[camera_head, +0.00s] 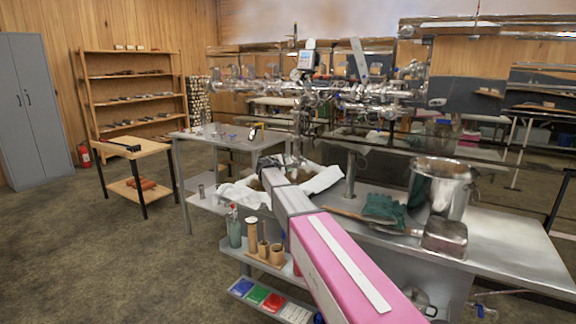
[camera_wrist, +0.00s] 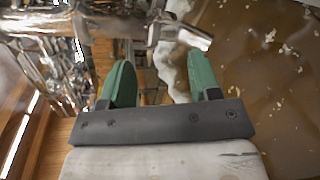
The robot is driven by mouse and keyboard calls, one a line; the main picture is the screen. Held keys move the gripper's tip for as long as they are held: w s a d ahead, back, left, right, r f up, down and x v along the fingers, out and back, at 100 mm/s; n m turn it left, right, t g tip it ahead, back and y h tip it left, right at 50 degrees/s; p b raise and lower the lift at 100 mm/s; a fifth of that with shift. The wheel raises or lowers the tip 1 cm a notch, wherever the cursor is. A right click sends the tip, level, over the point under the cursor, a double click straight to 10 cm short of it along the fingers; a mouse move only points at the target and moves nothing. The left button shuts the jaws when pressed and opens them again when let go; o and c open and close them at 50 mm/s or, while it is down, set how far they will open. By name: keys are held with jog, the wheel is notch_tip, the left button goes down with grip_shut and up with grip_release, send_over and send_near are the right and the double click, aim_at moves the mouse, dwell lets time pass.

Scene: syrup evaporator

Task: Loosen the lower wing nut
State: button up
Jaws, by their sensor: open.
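My gripper (camera_wrist: 161,66) is open, with its two green fingers spread apart and nothing between them. Just beyond the fingertips in the wrist view is shiny metal pipework with a bright, lever-like piece (camera_wrist: 188,36) pointing right. I cannot tell whether this piece is the lower wing nut; no wing nut is clear in either view. In the head view my pink and grey arm reaches towards the steel evaporator pipework (camera_head: 305,95). The gripper end is too small there to tell its fingers.
A steel bench (camera_head: 490,245) on the right bears a large steel pot (camera_head: 440,187), a green glove (camera_head: 383,208) and a steel scoop (camera_head: 444,238). Brown liquid with pale flakes (camera_wrist: 265,85) lies at the right of the wrist view.

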aim_at(300, 161)
jog(key=shift+m, duration=0.3)
jog(key=c, duration=0.5)
jog(key=shift+w+a+f+m, duration=0.1)
jog(key=shift+m, duration=0.3)
jog(key=shift+c, duration=0.8)
jog(key=w+d+m+h, duration=0.1)
jog(key=w+d+m, duration=0.1)
jog(key=m, duration=0.4)
jog(key=w+d+f+m+h, duration=0.1)
jog(key=w+m, duration=0.2)
jog(key=m, duration=0.3)
jog(key=w+d+m+h, duration=0.1)
jog(key=w+d+m, duration=0.1)
jog(key=m, duration=0.4)
jog(key=shift+w+d+f+g+h, duration=0.3)
jog(key=shift+w+d+f+h, duration=0.05)
jog(key=shift+w+h, duration=0.05)
grip_shut()
